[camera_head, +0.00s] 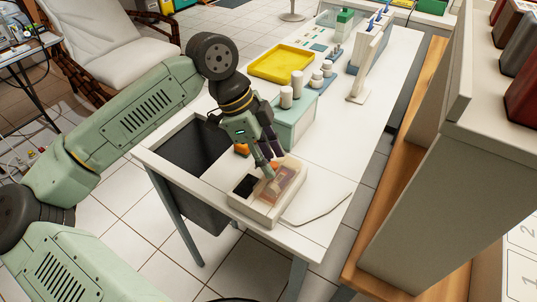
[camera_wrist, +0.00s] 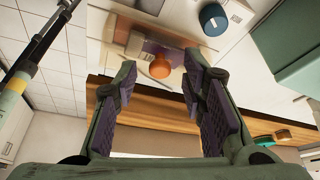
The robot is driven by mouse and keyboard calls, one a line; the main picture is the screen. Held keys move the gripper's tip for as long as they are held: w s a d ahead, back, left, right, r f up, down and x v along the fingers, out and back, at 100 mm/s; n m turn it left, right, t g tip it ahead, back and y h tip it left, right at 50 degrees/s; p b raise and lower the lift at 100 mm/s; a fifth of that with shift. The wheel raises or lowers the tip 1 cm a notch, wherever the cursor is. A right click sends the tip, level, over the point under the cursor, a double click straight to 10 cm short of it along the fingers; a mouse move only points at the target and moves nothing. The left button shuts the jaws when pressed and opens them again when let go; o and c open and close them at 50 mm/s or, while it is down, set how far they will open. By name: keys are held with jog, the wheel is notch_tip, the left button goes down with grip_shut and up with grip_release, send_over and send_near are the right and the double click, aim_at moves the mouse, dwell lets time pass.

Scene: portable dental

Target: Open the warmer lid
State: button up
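The warmer (camera_head: 238,200) is a cream box near the front end of the white table, with a black panel on its left. A brownish see-through lid (camera_head: 287,183) appears to lie over its right part, looking closed. An orange knob (camera_wrist: 160,67) shows ahead in the wrist view, beside a purplish panel; I take it to be the lid's handle. My gripper (camera_head: 268,168) points down over the warmer. In the wrist view its dark-padded fingers (camera_wrist: 160,78) are wide apart with nothing between them. The knob lies beyond the fingertips; the fingers partly hide the lid in the head view.
A pale teal box (camera_head: 293,128) with white jars stands behind my gripper. A yellow tray (camera_head: 283,64) lies farther back. A thin cord (camera_head: 322,213) lies right of the warmer. A dark open bin (camera_head: 190,150) is at the left. A tall cabinet (camera_head: 440,170) stands right.

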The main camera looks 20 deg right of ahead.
jog(key=shift+c, duration=0.2)
grip_shut()
dwell(0.6)
